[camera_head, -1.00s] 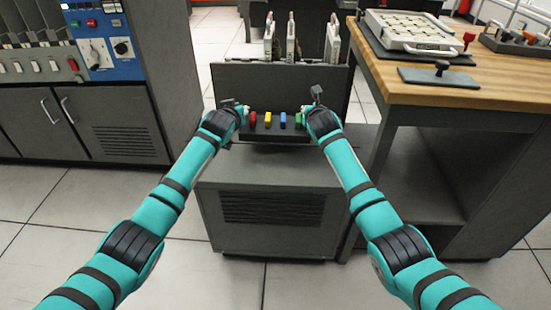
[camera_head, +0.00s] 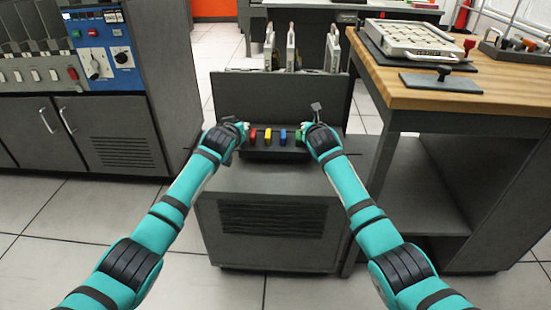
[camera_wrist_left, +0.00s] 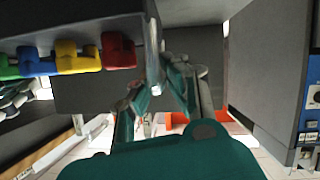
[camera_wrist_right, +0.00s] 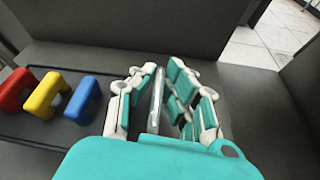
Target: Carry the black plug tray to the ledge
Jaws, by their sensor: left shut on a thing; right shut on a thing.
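The black plug tray (camera_head: 275,154) is in the middle of the head view, with red, yellow, blue and green plugs in a row. It is over the low grey top (camera_head: 270,178) of a cabinet with an upright back panel, perhaps the ledge. I cannot tell whether it touches that top. My left gripper (camera_head: 239,127) is shut on the tray's left end; the left wrist view shows a metal handle (camera_wrist_left: 153,65) at its fingers. My right gripper (camera_head: 310,127) is shut on the right end, a pale handle (camera_wrist_right: 157,98) between its fingers.
Several upright card-like pieces (camera_head: 292,48) stand behind the back panel (camera_head: 280,95). A wooden-topped table (camera_head: 430,97) with a white tray (camera_head: 415,38) is close on the right. A grey console (camera_head: 125,120) stands at the left. Floor is clear between console and cabinet.

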